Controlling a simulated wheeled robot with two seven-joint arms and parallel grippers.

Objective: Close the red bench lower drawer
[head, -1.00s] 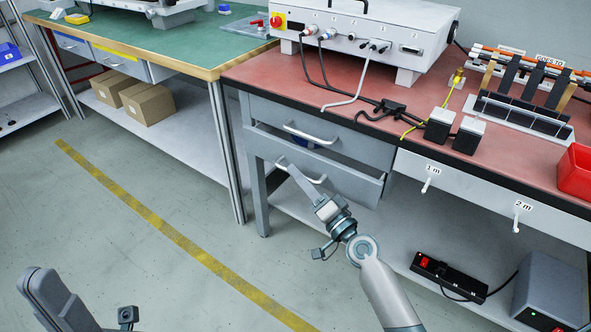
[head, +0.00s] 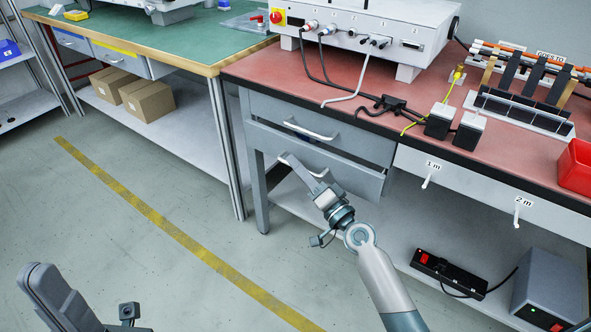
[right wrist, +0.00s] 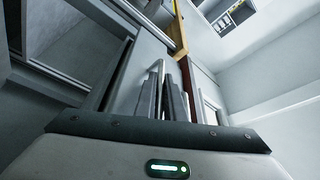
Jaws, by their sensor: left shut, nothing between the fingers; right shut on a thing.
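The red bench's lower drawer (head: 345,178) is a grey drawer under the red-topped bench, partly open, with a gap showing above its front. Its pale bar handle (head: 318,174) is at the left of the front. My right gripper (head: 292,164) is shut on this handle, with its arm reaching up from the lower right. In the right wrist view, the fingers (right wrist: 172,100) close around the pale handle bar (right wrist: 160,72); the exact contact is hard to see. My left gripper (head: 40,280) is shut and empty at the lower left, far from the drawer.
The upper drawer (head: 350,140) sits just above, with its own handle. The red bench top (head: 290,80) holds a white device, cables and black boxes. A power strip (head: 448,275) and grey box (head: 548,290) stand on the lower shelf. The floor left of the bench is clear.

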